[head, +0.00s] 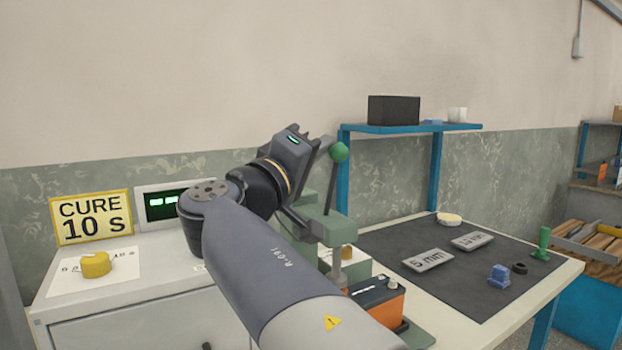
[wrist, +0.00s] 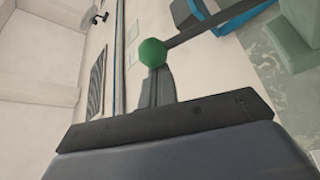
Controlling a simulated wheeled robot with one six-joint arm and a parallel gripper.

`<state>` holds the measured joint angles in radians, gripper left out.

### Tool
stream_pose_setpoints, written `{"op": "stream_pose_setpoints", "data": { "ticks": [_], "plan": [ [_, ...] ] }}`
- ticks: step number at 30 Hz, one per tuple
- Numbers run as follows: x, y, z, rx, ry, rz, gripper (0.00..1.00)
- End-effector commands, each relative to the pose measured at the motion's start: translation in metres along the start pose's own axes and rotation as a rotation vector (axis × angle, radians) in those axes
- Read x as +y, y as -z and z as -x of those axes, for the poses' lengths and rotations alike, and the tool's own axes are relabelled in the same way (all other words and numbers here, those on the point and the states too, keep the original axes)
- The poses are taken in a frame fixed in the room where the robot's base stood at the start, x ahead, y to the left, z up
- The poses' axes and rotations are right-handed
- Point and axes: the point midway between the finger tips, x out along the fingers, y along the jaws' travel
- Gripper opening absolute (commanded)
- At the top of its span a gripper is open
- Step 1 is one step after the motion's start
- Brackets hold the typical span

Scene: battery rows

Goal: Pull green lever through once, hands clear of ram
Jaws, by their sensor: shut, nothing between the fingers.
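The green lever's ball knob (head: 339,151) tops a grey rod that stands nearly upright, leaning slightly right, on the pale green press (head: 335,230). My gripper (head: 322,146) is shut and empty, just left of the knob in the head view. In the wrist view the green knob (wrist: 153,53) shows just past my shut fingers (wrist: 160,88); I cannot tell whether they touch. An orange and black battery (head: 378,298) sits at the foot of the press.
A cabinet on the left bears a yellow dial (head: 96,265), a "CURE 10 S" sign (head: 91,218) and a display (head: 158,203). A dark mat (head: 460,290) on the right holds "5 mm" (head: 428,260) and second plates, a blue piece and a green stamp-like piece (head: 542,243). A blue shelf (head: 410,128) stands behind.

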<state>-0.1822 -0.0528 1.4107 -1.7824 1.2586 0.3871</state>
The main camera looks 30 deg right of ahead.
Motion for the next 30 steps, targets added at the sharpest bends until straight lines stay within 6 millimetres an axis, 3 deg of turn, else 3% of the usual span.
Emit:
{"op": "stream_pose_setpoints", "data": {
  "ticks": [10, 30],
  "plan": [
    [0.002, -0.020, 0.011, -0.002, -0.078, -0.145, 0.00],
    [0.008, -0.025, 0.013, -0.003, -0.110, -0.206, 0.00]
  ]
}}
